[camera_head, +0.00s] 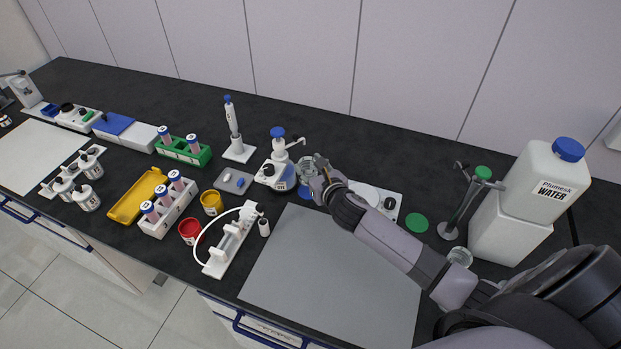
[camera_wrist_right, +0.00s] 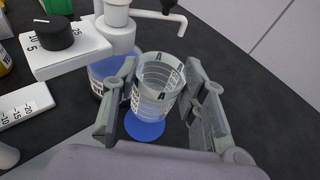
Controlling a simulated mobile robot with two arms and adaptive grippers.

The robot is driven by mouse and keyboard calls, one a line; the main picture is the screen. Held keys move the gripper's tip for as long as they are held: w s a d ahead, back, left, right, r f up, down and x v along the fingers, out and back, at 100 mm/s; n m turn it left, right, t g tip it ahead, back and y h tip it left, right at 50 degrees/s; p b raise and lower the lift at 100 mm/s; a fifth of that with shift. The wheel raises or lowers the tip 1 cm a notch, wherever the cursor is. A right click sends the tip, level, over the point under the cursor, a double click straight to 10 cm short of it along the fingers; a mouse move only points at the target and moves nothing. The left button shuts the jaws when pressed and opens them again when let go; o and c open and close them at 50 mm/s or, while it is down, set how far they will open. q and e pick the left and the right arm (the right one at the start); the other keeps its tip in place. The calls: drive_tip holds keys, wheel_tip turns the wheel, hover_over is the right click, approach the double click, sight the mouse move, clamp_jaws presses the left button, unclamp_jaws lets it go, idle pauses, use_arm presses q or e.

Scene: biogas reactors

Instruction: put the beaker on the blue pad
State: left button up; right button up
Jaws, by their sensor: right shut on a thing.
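The clear glass beaker (camera_wrist_right: 158,82) with printed marks is between the fingers of my right gripper (camera_wrist_right: 163,105), which is shut on it. In the head view the beaker (camera_head: 308,168) shows at the tip of my right gripper (camera_head: 318,178). The round blue pad (camera_wrist_right: 146,128) lies on the black bench just under the beaker in the wrist view, and the beaker hides part of it. The pad's edge (camera_head: 304,192) also shows in the head view. I cannot tell whether the beaker touches the pad. My left gripper is not in view.
A bottle with a blue-capped dispenser (camera_head: 274,172) stands close left of the beaker. A white plate device (camera_head: 385,203) is to the right, then a green pad (camera_head: 416,223). A grey mat (camera_head: 325,275) lies in front. Water containers (camera_head: 512,232) stand far right.

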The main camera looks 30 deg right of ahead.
drive_tip(key=shift+f, duration=2.1)
drive_tip(key=shift+f+b, duration=0.2)
drive_tip(key=shift+b, duration=0.15)
drive_tip(key=o, duration=1.3)
drive_tip(key=shift+c, duration=0.2)
drive_tip(key=shift+r, duration=0.1)
drive_tip(key=shift+r, duration=0.1)
drive_tip(key=v, duration=1.2)
drive_tip(key=shift+b, duration=0.4)
